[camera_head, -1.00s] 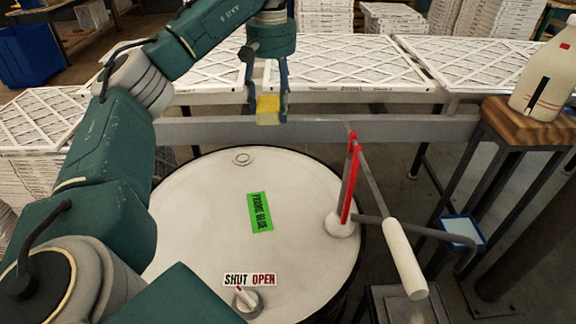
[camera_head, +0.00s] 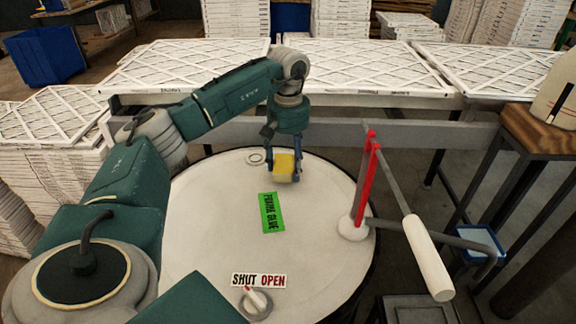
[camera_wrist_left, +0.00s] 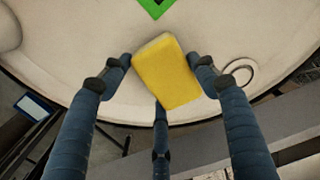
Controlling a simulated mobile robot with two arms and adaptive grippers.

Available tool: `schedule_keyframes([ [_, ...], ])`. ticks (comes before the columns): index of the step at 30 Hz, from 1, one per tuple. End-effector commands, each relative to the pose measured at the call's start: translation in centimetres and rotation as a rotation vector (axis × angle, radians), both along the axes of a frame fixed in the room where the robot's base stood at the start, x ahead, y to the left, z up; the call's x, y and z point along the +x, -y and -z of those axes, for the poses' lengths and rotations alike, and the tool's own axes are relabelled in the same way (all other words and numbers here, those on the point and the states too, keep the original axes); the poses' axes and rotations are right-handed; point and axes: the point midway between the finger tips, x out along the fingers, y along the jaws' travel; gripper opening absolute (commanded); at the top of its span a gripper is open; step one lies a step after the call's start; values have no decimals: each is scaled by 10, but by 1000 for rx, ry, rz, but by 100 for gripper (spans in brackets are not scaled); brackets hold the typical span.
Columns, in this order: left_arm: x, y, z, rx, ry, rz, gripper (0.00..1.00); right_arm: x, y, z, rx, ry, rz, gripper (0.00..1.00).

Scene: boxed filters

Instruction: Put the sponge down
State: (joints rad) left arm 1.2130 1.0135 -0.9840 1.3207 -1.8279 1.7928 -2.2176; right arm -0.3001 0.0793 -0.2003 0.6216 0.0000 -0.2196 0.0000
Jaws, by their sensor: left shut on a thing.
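A yellow sponge (camera_head: 284,165) with a paler side is held by my left gripper (camera_head: 283,174) over the back part of the white drum top (camera_head: 200,220). In the left wrist view the sponge (camera_wrist_left: 168,72) sits tilted between the fingers of my left gripper (camera_wrist_left: 160,75), which is shut on it. The drum top lies behind it there. I cannot tell whether the sponge touches the drum. My right gripper is not in view.
A green "FRAME GLUE" label (camera_head: 271,212), a SHUT/OPEN knob (camera_head: 256,301) and a red lever post with a white handle (camera_head: 428,258) are on or by the drum. A grey rail (camera_head: 420,133) runs behind it. A bottle stands on a wooden stand (camera_head: 545,130) at right.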

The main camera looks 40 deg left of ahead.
Motion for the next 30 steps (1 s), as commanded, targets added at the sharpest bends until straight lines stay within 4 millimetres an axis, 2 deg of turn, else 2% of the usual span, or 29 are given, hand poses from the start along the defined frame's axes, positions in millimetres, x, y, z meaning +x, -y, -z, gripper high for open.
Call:
schedule_keyframes([
  [3,-1,0,11,1,-1,0,39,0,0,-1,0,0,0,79],
  [13,0,0,15,1,1,0,39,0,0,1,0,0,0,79],
  [14,0,0,14,0,1,0,63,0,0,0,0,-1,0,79],
  [16,0,0,14,1,1,0,77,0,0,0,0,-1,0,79],
  [25,0,0,13,0,1,0,78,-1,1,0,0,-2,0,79],
  [30,1,0,-1,0,6,0,78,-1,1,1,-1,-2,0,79],
])
